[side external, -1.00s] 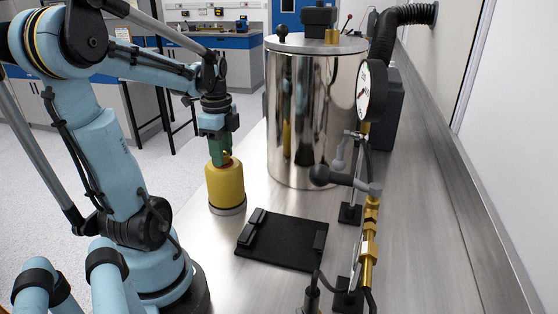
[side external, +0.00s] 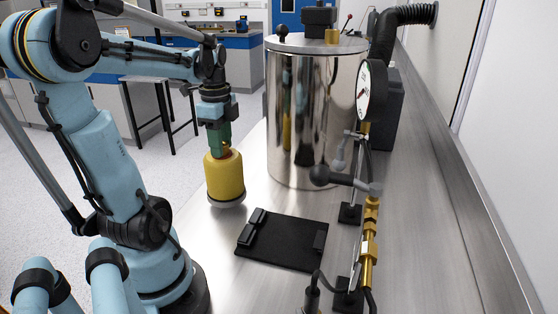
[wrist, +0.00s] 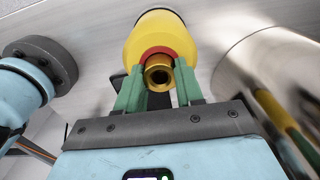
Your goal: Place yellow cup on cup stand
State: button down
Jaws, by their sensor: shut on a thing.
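The yellow cup (side external: 225,175) hangs upright below my gripper (side external: 219,142), a little above the steel bench. My gripper's green fingers are shut on the top of the cup. In the wrist view, the yellow cup (wrist: 160,40) shows a red ring and a brass fitting between the green fingers of my gripper (wrist: 158,72). The black cup stand (side external: 283,242), a flat plate with raised blocks at its edges, lies on the bench in front and to the right of the cup. The stand is empty.
A tall steel chamber (side external: 312,115) stands behind the stand. The bench (side external: 215,245) is clear left of the stand.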

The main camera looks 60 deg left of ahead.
jog(key=shift+r, duration=0.65)
jog(key=shift+w+d+r, duration=0.1)
jog(key=shift+d+r, duration=0.1)
jog(key=shift+r, duration=0.05)
jog(key=w+d+r, duration=0.3)
jog(key=w+d, duration=0.1)
jog(key=d, duration=0.5)
jog(key=w+d+r, duration=0.3)
jog(key=d+r, duration=0.1)
jog(key=d, duration=0.6)
notch_tip(320, 180, down, 10)
jog(key=shift+w+a, duration=0.15)
jog(key=shift+f, duration=0.15)
jog(key=c, duration=0.7)
grip_release()
